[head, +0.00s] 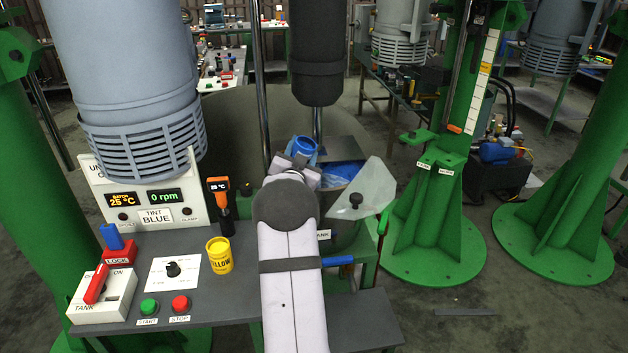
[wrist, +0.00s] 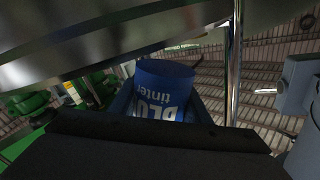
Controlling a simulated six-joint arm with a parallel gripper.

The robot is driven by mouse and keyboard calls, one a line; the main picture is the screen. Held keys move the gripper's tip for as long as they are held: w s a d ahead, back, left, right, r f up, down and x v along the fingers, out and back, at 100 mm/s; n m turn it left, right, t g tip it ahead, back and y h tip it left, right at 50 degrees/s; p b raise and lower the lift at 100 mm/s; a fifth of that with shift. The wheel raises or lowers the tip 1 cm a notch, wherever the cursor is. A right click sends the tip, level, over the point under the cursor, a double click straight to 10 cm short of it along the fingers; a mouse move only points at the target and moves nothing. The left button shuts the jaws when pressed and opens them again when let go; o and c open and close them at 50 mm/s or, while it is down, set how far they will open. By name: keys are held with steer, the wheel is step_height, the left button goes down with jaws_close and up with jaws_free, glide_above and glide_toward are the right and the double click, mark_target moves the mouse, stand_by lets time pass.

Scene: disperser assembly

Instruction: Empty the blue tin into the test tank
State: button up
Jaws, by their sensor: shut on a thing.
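The blue tin (head: 303,147) is held in my gripper (head: 300,162), which is shut on it, at the back left rim of the test tank (head: 325,218). The tin looks tilted; my gripper and arm hide much of it. In the wrist view, the tin (wrist: 165,80) shows its white lettering between the dark fingers. The tank is a grey vessel with blue (head: 345,172) showing inside its opening. A clear guard with a black knob (head: 355,199) stands at its right side. I cannot tell whether anything is flowing from the tin.
A yellow tin (head: 218,255) stands on the grey bench (head: 225,300), beside a dial plate (head: 158,277) and start and stop buttons (head: 180,304). The panel (head: 150,200) reads 25 °C, 0 rpm and TINT BLUE. A dark cylinder (head: 317,60) and steel shaft hang above the tank.

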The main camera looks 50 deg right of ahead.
steer(key=shift+s+d+f+n+y+b, duration=0.1)
steer(key=shift+s+f+n+y+b, duration=0.1)
steer(key=shift+f+n, duration=0.8)
steer(key=shift+s+f+n+y+b, duration=0.15)
steer(key=shift+f+n, duration=0.4)
steer(key=shift+n, duration=0.85)
steer(key=shift+r, duration=0.1)
